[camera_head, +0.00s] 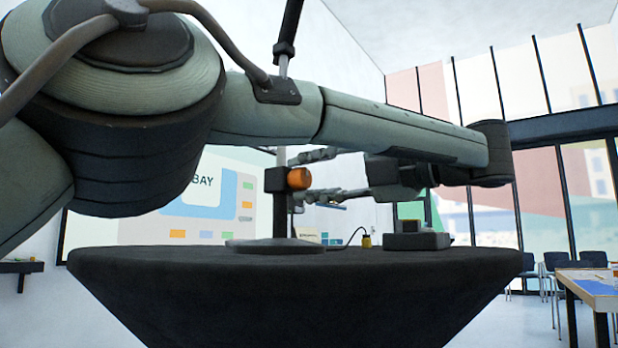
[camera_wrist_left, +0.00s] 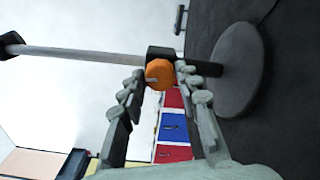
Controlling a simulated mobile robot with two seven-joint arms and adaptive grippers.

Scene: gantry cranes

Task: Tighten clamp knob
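An orange clamp knob (camera_head: 298,178) sits on the side of a black clamp block (camera_head: 275,180) on a thin upright pole. The pole rises from a flat round base (camera_head: 265,246) on the dark round table. My left gripper (camera_head: 301,176) reaches in from the right, with one finger above the knob and one below. In the left wrist view the knob (camera_wrist_left: 159,74) lies between the fingertips (camera_wrist_left: 159,73), with a small gap showing on each side. The left gripper is open. My right gripper is not in view.
Another table (camera_head: 590,285) and several chairs stand at far right, before tall windows.

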